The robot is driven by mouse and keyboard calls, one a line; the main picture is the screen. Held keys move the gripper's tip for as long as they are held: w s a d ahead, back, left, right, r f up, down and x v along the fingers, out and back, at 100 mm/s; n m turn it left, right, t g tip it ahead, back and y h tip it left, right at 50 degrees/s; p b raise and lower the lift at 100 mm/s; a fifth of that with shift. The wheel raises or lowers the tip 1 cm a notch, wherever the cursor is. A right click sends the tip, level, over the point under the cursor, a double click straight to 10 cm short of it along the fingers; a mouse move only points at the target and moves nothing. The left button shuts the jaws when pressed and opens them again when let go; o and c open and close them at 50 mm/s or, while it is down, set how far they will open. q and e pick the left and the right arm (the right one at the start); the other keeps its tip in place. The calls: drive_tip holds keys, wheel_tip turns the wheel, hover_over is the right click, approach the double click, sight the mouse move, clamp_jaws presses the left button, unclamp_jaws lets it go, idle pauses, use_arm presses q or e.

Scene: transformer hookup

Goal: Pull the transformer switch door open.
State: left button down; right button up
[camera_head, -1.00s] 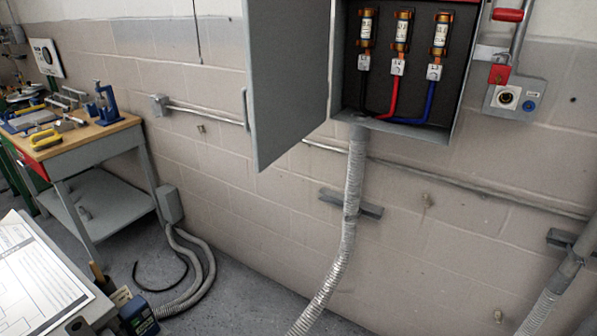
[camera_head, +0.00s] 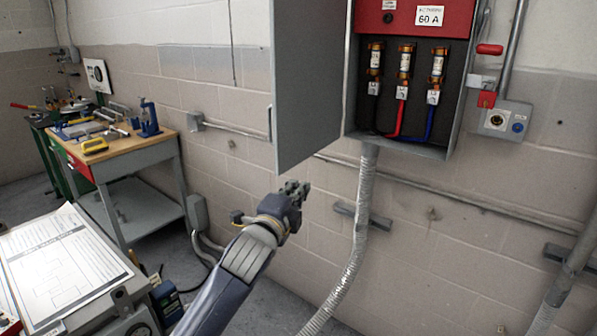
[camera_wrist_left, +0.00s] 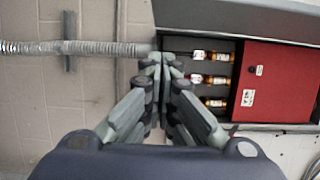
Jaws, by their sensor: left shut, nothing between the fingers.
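The grey switch door (camera_head: 308,80) stands swung wide open to the left of the switch box (camera_head: 352,100) in the head view. Inside the box show fuses (camera_head: 405,65) with black, red and blue cables, under a red panel (camera_head: 412,18). The box and its red panel (camera_wrist_left: 272,82) also show in the left wrist view. My left gripper (camera_head: 303,190) is below the door, apart from it, shut and empty. Its closed fingers (camera_wrist_left: 162,65) fill the middle of the left wrist view. My right gripper is not in view.
A flexible metal conduit (camera_head: 358,215) runs down from the box, right of my left gripper. A red-handled lever (camera_head: 490,49) is on the box's right. A workbench (camera_head: 125,150) stands at the left, and a table with papers (camera_head: 65,265) is at the lower left.

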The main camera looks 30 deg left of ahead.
use_arm(q)
drive_tip(key=w+a+p, duration=0.3)
drive_tip(key=w+a, duration=0.2)
drive_tip(key=w, duration=0.3)
drive_tip(key=shift+w+a, duration=0.15)
drive_tip(key=shift+a, duration=0.25)
drive_tip(key=a+p, duration=0.1)
drive_tip(key=a, duration=1)
drive_tip(key=shift+w, duration=0.45)
drive_tip(key=shift+d, duration=0.1)
